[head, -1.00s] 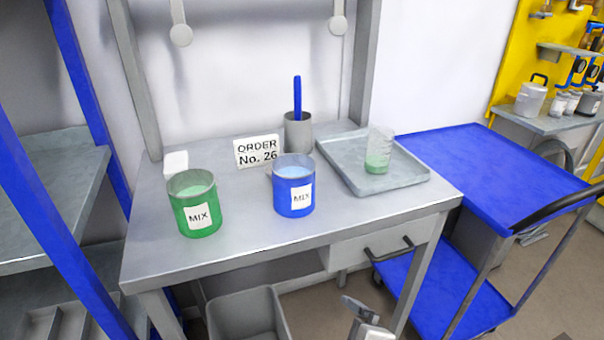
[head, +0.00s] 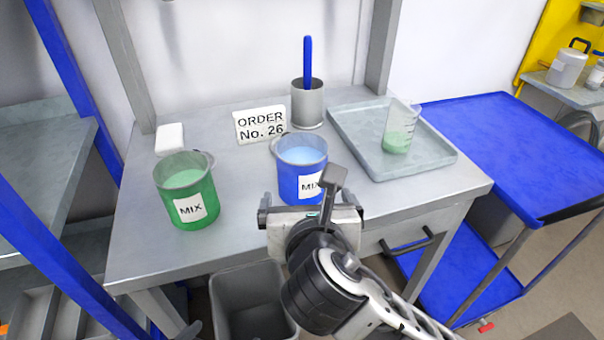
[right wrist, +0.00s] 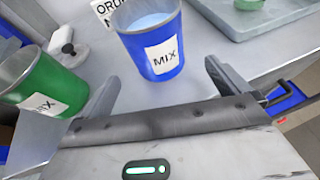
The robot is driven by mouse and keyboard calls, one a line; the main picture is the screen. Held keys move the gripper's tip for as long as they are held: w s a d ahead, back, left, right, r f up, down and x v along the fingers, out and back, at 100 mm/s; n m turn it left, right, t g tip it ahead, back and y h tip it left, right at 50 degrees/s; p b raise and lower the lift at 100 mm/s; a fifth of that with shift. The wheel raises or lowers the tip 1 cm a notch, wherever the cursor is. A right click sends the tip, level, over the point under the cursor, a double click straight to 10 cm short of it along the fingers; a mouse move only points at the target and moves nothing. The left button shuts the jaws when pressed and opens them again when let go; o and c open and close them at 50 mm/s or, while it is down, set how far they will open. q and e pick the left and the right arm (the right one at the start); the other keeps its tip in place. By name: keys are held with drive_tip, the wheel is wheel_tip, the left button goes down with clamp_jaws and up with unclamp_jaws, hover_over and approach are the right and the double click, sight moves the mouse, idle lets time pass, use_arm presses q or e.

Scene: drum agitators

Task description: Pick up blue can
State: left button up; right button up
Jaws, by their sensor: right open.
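The blue can (head: 302,172) stands upright on the grey metal table, with a white MIX label and light blue contents. It also shows in the right wrist view (right wrist: 152,42), just beyond the jaws. My right gripper (head: 300,200) is in front of the can at the table's front edge and hides part of its lower right. In the right wrist view the gripper (right wrist: 160,85) has its two fingers spread wide, with nothing between them. The can appears apart from the fingers. My left gripper is not in view.
A green MIX can (head: 187,195) stands left of the blue can. An order sign (head: 259,125) and a grey cup (head: 308,105) with a blue stick stand behind. A tray (head: 345,120) holding a beaker (head: 398,130) is at right. A grey bin (head: 235,300) is below the table.

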drive_tip(key=x, duration=0.8)
drive_tip(key=shift+w+a+f+b, duration=0.1)
drive_tip(key=shift+w+a+b, duration=0.05)
drive_tip(key=shift+w+b, duration=0.2)
drive_tip(key=c, duration=1.2)
drive_tip(key=shift+c, duration=0.7)
drive_tip(key=shift+r, duration=0.3)
